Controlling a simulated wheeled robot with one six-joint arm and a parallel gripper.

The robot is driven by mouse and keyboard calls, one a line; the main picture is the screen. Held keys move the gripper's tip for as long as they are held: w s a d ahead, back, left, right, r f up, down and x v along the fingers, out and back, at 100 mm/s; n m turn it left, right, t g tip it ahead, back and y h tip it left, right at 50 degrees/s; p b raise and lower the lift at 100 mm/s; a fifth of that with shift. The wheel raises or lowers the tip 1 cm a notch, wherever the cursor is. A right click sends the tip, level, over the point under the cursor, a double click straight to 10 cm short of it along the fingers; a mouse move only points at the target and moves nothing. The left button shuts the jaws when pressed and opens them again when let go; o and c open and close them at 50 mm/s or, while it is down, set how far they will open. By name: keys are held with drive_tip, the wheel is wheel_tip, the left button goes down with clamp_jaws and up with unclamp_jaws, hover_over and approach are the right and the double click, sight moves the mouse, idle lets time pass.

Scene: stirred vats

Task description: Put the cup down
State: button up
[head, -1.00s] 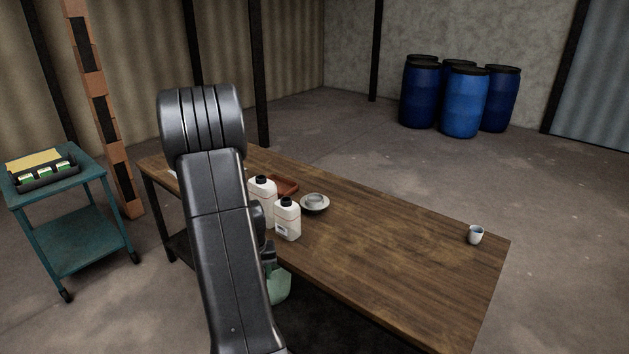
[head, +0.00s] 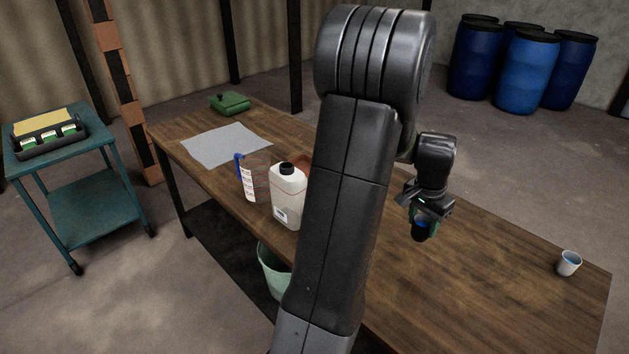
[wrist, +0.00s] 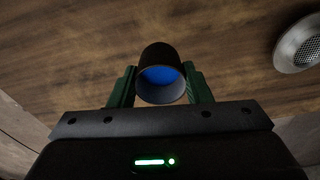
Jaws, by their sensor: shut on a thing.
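My gripper (head: 420,214) is shut on a dark cup (head: 421,231) and holds it over the wooden table (head: 480,245), right of my arm. In the wrist view the cup (wrist: 160,57) sits between the two green fingers of my gripper (wrist: 160,88), with blue showing inside its mouth. Wood lies beyond it in that view. I cannot tell how far the cup's base is from the tabletop.
A white jug (head: 288,196) and a measuring jug (head: 249,181) stand left of my arm. Much of the right tabletop is clear.

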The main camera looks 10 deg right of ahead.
drive_tip(key=shift+s+d+r+m, duration=0.1)
drive_tip(key=shift+s+d+m, duration=0.15)
drive_tip(key=shift+d, duration=0.2)
drive_tip(key=shift+s+d+r+m, duration=0.1)
drive_tip(key=shift+s+d+m, duration=0.1)
drive_tip(key=shift+d, duration=0.25)
wheel_tip(320, 180, down, 10)
drive_tip(key=shift+f, duration=0.1)
drive_tip(key=shift+f, duration=0.1)
drive_tip(key=o, duration=1)
drive_tip(key=r, duration=0.4)
drive_tip(key=a+r, duration=0.1)
drive_tip(key=r, duration=0.7)
drive_tip(key=shift+s+a+r, duration=0.15)
drive_tip(key=shift+s+a, duration=0.05)
drive_tip(key=shift+s, duration=0.15)
